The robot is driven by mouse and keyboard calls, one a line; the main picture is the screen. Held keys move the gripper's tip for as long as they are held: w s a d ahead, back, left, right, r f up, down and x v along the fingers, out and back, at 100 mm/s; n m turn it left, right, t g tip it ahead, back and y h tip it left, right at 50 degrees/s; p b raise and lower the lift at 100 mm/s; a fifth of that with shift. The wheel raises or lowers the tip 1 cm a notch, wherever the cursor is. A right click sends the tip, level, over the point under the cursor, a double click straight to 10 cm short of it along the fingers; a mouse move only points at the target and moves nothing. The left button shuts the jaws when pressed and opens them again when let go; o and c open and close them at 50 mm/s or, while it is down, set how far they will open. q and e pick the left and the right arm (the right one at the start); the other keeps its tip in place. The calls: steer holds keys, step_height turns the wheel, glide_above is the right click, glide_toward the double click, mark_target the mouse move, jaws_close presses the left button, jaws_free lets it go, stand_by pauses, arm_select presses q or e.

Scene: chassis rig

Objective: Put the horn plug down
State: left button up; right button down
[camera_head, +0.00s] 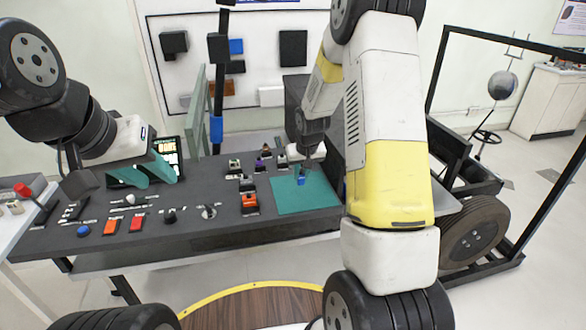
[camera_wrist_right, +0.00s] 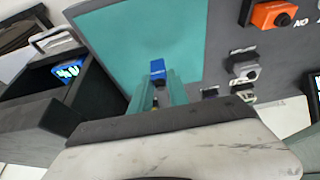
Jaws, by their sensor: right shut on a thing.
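The horn plug, a small blue block, is at the fingertips of my right gripper (camera_head: 301,171) over the teal mat (camera_head: 322,194). The plug also shows in the head view (camera_head: 301,181). In the right wrist view, the two teal fingers (camera_wrist_right: 158,84) of my right gripper are shut on the blue plug (camera_wrist_right: 157,67), with the mat (camera_wrist_right: 120,35) behind it. I cannot tell whether the plug touches the mat. My left gripper (camera_head: 150,180) is over the left part of the bench, its teal fingers apart and empty, far from the plug.
Several plugs and sockets, among them an orange one (camera_head: 250,203), stand just left of the mat. A dark open box (camera_wrist_right: 75,85) lies beside the mat in the right wrist view. A screen (camera_head: 166,150) stands behind my left gripper. The rest of the mat is clear.

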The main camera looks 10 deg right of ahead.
mark_target(304, 174)
steer(key=shift+w+d+f, duration=0.1)
steer(key=shift+w+d, duration=0.15)
steer(key=shift+w, duration=0.2)
steer(key=shift+w+d+f, duration=0.1)
steer(key=shift+w+f, duration=0.05)
steer(key=shift+f, duration=1.6)
steer(key=shift+f, duration=0.1)
steer(key=c, duration=1.3)
jaws_free()
steer(key=shift+o, duration=0.2)
